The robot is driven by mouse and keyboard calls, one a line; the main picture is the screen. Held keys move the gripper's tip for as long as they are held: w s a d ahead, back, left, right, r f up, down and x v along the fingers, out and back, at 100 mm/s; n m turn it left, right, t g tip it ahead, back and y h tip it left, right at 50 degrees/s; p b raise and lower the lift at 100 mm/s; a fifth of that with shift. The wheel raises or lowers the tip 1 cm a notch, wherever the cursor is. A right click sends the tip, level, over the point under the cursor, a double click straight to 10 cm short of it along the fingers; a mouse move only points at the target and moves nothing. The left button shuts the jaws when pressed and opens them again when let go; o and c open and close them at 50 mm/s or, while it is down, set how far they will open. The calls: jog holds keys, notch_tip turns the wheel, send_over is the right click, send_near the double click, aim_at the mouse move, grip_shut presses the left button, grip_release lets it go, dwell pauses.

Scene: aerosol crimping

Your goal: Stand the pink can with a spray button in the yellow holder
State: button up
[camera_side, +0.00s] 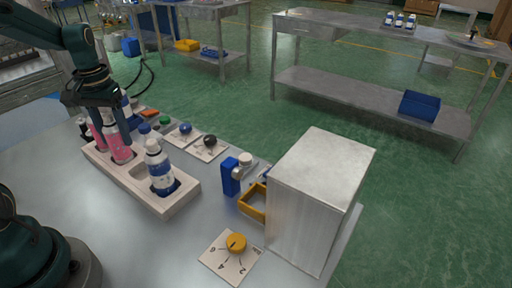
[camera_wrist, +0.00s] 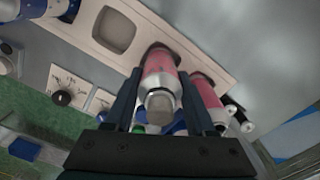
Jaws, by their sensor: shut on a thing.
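A pink can (camera_wrist: 160,75) with a silver shoulder and a grey top stands in a slot of the pale tray (camera_side: 148,200). My gripper (camera_wrist: 160,98) is shut around its upper part. In the side view the held pink can (camera_side: 121,151) shows below my gripper (camera_side: 113,122), its base still in the tray slot. A second pink can (camera_wrist: 206,92) stands beside it and also shows in the side view (camera_side: 98,138). I cannot make out which top is a spray button. The yellow holder (camera_side: 252,203) sits by the metal box, partly hidden, and looks empty.
A white-and-blue can (camera_side: 159,170) stands in the tray's near end, with an empty slot (camera_wrist: 113,30) between. A blue fixture (camera_side: 230,177) and a big metal box (camera_side: 305,200) flank the holder. A yellow dial (camera_side: 236,243) lies in front. Small knobs (camera_side: 209,141) sit behind the tray.

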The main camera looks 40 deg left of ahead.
aim_at(107, 114)
jog(key=shift+r, duration=2.1)
jog(key=w+d+r+m, duration=0.3)
jog(key=w+d+r, duration=0.2)
jog(key=d, duration=0.3)
jog(key=s+d+r+n, duration=0.3)
jog(key=d+r, duration=0.4)
jog(key=d, duration=0.2)
jog(key=w+d+f+m, duration=0.3)
jog(key=d+f+m, duration=0.2)
jog(key=d+m, duration=0.4)
jog(key=w+d+f+m, duration=0.4)
jog(key=d+m, duration=0.4)
jog(key=m, duration=0.1)
jog(key=shift+s+f, duration=0.1)
jog(key=shift+f, duration=3.6)
